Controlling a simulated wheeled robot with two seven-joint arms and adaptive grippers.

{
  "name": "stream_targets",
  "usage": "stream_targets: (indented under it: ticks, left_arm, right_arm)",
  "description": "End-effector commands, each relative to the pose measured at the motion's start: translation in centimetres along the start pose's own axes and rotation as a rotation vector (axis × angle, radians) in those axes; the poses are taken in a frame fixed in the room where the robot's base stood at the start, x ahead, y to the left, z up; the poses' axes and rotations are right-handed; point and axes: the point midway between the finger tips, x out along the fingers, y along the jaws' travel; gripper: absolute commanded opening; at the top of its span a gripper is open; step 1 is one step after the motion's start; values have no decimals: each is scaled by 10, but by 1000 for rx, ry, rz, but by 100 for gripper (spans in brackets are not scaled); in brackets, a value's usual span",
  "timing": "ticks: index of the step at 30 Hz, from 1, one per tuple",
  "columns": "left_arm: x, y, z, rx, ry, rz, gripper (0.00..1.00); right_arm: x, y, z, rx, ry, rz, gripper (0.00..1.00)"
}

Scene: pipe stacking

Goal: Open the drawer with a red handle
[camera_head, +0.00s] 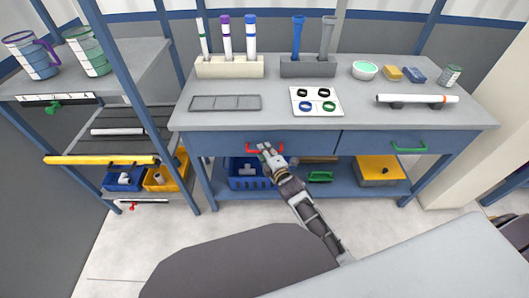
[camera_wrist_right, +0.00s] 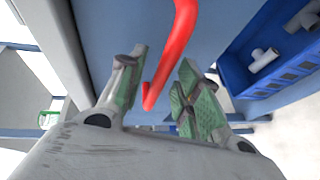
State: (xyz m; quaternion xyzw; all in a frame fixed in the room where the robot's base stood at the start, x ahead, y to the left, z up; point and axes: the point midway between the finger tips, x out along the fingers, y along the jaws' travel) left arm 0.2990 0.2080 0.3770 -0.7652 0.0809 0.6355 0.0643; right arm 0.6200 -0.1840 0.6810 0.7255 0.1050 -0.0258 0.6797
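The blue drawer (camera_head: 228,144) under the left half of the workbench carries a red handle (camera_head: 252,151). Its front looks flush with the bench, so it appears closed. My right gripper (camera_head: 266,148) is at the right part of this handle. In the right wrist view the red handle (camera_wrist_right: 181,40) runs down between the two green-padded fingers of the gripper (camera_wrist_right: 160,90). The fingers are apart, with visible gaps beside the handle, nearer the left finger. My left gripper is not in view.
A second drawer with a green handle (camera_head: 408,149) is on the right. Pipe holders, a ring board (camera_head: 317,91) and a white pipe (camera_head: 418,98) are on the bench (camera_head: 230,120). Below stand a blue bin (camera_head: 243,180) and a yellow-lidded box (camera_head: 379,168). A shelf rack is at left.

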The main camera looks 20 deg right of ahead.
Motion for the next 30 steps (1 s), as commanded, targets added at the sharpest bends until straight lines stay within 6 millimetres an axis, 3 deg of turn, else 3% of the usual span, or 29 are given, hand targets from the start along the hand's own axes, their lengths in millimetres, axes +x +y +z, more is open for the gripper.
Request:
stream_targets:
  ticks: [15, 23, 30]
  left_arm:
    - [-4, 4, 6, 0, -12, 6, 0]
    - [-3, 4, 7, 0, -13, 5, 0]
    - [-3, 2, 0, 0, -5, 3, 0]
  right_arm:
    - [7, 0, 0, 0, 0, 0, 34]
    - [7, 0, 0, 0, 0, 0, 0]
    - [7, 0, 0, 0, 0, -1, 0]
